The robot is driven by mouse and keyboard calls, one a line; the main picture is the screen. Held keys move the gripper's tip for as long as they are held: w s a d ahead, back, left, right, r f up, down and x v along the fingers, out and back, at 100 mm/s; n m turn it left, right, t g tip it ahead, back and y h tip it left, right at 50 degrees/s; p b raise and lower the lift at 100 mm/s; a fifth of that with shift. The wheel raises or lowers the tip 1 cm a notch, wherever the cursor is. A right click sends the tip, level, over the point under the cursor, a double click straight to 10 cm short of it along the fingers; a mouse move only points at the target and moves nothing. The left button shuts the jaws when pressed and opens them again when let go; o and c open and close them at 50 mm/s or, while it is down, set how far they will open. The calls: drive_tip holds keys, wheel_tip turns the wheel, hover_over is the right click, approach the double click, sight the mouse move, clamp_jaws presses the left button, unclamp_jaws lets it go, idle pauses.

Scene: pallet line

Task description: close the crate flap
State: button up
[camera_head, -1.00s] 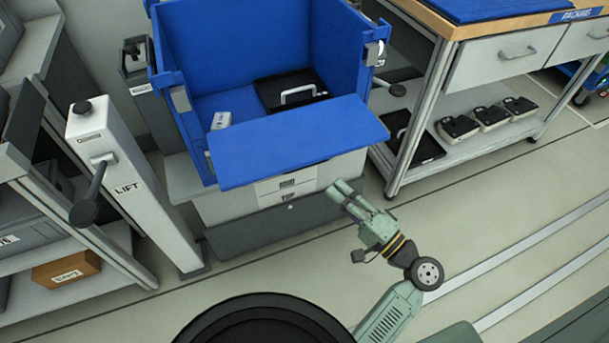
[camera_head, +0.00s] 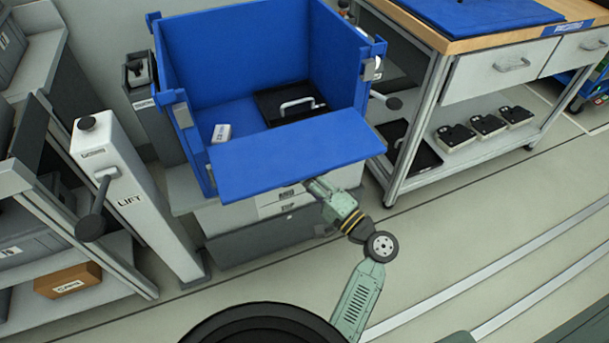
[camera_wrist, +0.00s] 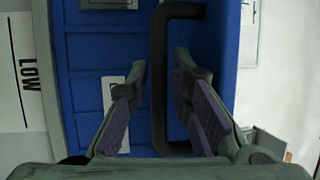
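The blue crate (camera_head: 250,45) stands open at the top, and its blue front flap (camera_head: 295,155) is folded outward and down, sloping out over the front. In the head view my gripper (camera_head: 312,186) is at the flap's lower edge, with its fingertips partly hidden beneath it. In the wrist view a blue ribbed panel (camera_wrist: 85,45), seemingly the flap's outer face, carries a dark bar handle (camera_wrist: 158,95). My gripper (camera_wrist: 161,66) is open there, one finger on each side of the handle bar. I cannot tell whether either finger touches it.
A lift post (camera_head: 125,185) with a dark lever stands left. A packing bench (camera_head: 450,75) stands close on the right. The floor in front is clear.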

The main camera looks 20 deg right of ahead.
drive_tip(key=shift+c, duration=0.4)
clamp_jaws()
